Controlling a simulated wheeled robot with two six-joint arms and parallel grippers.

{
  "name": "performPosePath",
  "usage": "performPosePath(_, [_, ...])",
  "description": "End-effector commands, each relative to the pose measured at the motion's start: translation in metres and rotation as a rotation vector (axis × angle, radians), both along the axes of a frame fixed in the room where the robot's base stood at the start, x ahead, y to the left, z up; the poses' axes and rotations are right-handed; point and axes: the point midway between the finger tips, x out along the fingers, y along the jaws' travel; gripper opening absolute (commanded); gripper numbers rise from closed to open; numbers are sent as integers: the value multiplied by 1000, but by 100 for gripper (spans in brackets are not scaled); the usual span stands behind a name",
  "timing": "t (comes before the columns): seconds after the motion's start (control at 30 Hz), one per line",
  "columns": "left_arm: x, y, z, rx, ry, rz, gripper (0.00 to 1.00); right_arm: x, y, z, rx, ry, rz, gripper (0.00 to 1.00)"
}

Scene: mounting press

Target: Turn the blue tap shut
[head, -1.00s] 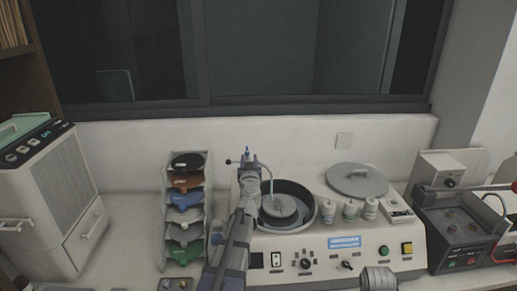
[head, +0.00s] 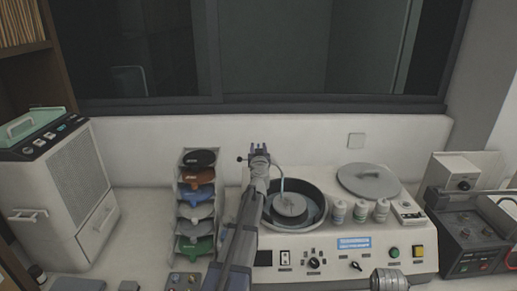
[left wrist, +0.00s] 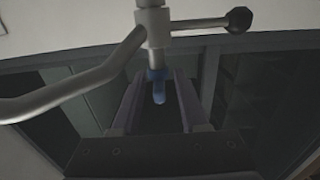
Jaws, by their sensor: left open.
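The blue tap (left wrist: 158,86) is a small blue lever on a metal pipe fitting, seen in the left wrist view. It lies between the two fingers of my left gripper (left wrist: 157,100), which is open, with a gap on both sides. In the head view my left gripper (head: 259,148) is upright at the tap's fitting, left of the round bowl, and hides the blue part. The spout (left wrist: 75,85) bends away to the left in the wrist view. My right gripper is not in view.
A dark ball-ended rod (left wrist: 238,19) sticks out from the fitting. The polishing machine (head: 340,245) with its bowl (head: 318,197), several small bottles (head: 360,211) and a lid (head: 368,182) is to the right. A rack of coloured discs (head: 197,205) stands close on the left.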

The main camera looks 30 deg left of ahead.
Motion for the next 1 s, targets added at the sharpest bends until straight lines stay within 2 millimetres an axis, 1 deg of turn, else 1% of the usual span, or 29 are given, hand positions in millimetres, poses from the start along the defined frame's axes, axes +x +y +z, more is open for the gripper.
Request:
performPosePath(0.17, [-1,0,0,0,0,0,43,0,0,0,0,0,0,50])
performPosePath(0.53, [-1,-1,0,0,0,-1,1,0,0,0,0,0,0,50])
performPosePath(1.0, [-1,-1,0,0,0,-2,0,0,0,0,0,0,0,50])
